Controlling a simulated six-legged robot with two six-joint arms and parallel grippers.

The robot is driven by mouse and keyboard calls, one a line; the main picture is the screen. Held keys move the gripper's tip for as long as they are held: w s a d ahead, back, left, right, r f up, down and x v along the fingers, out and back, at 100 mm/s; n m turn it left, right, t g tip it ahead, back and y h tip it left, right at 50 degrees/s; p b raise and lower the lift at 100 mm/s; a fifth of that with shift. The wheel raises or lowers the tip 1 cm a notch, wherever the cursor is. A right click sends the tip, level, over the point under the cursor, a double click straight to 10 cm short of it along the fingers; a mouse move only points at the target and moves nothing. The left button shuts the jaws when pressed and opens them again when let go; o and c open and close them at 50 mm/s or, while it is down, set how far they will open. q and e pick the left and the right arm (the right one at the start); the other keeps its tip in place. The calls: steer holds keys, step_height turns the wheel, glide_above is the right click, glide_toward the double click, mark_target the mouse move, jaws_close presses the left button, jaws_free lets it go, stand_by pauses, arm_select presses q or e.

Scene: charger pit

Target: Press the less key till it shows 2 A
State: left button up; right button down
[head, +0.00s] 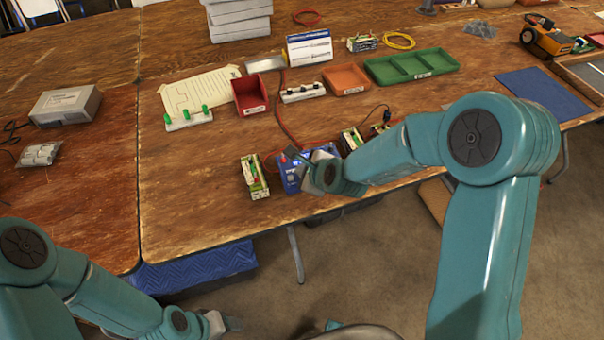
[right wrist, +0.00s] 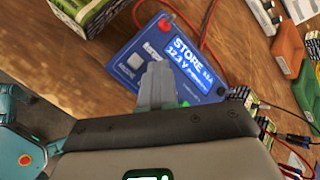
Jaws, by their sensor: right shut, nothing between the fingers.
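The blue charger (head: 290,180) stands near the front edge of the wooden table. In the right wrist view the charger (right wrist: 125,50) has a lit screen (right wrist: 188,62) reading STORE and 12.3 V. Contact cannot be told. In the head view my right gripper (head: 298,155) covers much of the charger. My left gripper (head: 226,323) is low, away from the table.
A battery pack (head: 254,177) stands left of the charger, and others (head: 352,139) stand to its right. Red cables (head: 284,115) run behind it. A red bin (head: 250,97), orange tray (head: 346,80) and green tray (head: 411,68) lie further back. Bare table lies to the left.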

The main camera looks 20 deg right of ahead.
steer(key=shift+r+p, duration=0.3)
steer(key=shift+r, duration=0.45)
step_height(320, 180, up, 5)
steer(key=p, duration=0.3)
stand_by(0.7)
